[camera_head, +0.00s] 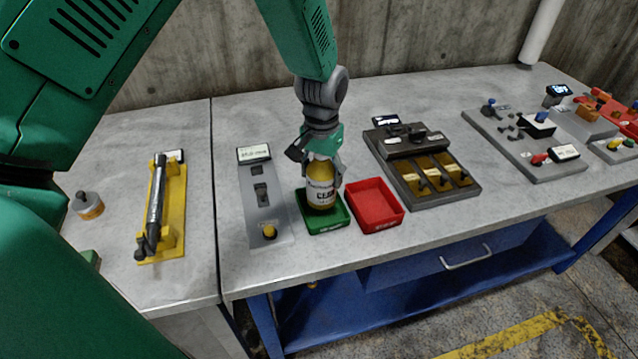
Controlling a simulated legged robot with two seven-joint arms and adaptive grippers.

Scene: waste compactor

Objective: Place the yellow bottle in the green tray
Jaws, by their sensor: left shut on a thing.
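The yellow bottle (320,190) has a white label and is upright in my left gripper (322,163), which is shut around its upper part. The bottle is over the green tray (328,226), and its lower end appears within the tray's outline. I cannot tell whether the bottle touches the tray floor. The green tray sits on the grey table, directly left of a red tray (376,205). The bottle hides the back part of the green tray. My right gripper is not in view.
A grey switch panel (258,222) lies left of the green tray. A box with yellow slots (424,168) stands to the right. A yellow fixture (172,215) and a small grey-capped bottle (88,207) are at the left. Control boards (550,160) fill the far right.

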